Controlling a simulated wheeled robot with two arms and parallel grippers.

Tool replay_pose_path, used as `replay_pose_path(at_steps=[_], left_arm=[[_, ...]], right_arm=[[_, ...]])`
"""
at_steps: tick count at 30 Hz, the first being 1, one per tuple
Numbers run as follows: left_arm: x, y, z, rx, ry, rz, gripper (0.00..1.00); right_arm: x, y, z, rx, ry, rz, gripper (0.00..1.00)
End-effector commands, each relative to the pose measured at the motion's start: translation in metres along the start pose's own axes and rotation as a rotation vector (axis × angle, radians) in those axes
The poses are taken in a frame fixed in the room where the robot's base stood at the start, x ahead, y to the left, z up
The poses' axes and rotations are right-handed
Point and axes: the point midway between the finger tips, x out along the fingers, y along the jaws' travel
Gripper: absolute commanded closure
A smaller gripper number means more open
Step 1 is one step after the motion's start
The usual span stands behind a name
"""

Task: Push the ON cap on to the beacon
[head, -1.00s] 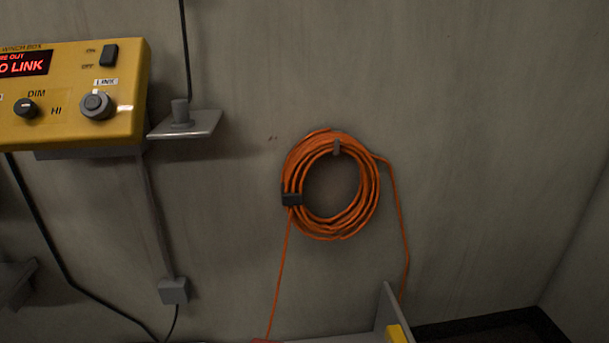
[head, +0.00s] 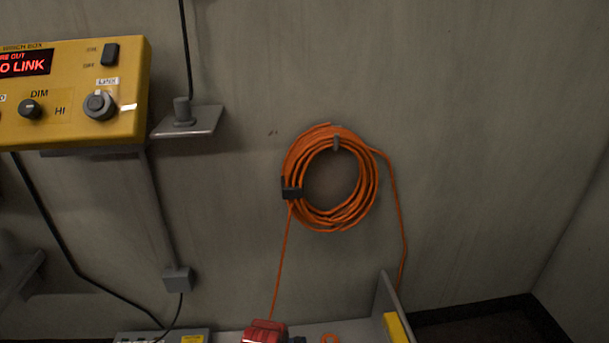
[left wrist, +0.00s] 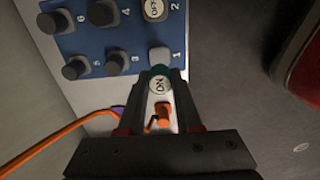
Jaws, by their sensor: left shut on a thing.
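In the left wrist view my left gripper (left wrist: 161,84) is shut on the ON cap (left wrist: 159,85), a small round cap with a pale face marked ON and a teal side. The cap sits between the fingertips, close to the grey square cap (left wrist: 159,57) by the number 1 on a blue panel (left wrist: 118,47). I cannot tell whether the two touch. No part I can surely call the beacon shows. My grippers are outside the head view.
The blue panel holds several dark knobs and a pale OFF cap (left wrist: 154,9). In the head view a yellow winch box (head: 75,92), a small shelf (head: 190,122) and an orange cable coil (head: 330,215) are on the wall. A red object (head: 264,331) sits low in front.

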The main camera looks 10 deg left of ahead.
Motion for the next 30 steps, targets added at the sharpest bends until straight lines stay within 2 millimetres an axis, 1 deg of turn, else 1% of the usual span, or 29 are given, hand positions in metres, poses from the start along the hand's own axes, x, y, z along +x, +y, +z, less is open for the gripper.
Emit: replay_pose_path(at_steps=[4,7,15,30], left_arm=[[-0.002,-0.001,0.001,0.0,0.0,0.0,1.0],[-0.006,-0.003,0.006,0.001,0.0,0.0,1.0],[-0.017,-0.013,0.022,0.002,-0.001,0.0,1.0],[-0.033,-0.031,0.051,0.001,0.001,-0.002,1.0]], right_arm=[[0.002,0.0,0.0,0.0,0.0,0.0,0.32],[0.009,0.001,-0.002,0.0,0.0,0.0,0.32],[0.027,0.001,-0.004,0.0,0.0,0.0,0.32],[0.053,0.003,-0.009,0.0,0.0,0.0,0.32]])
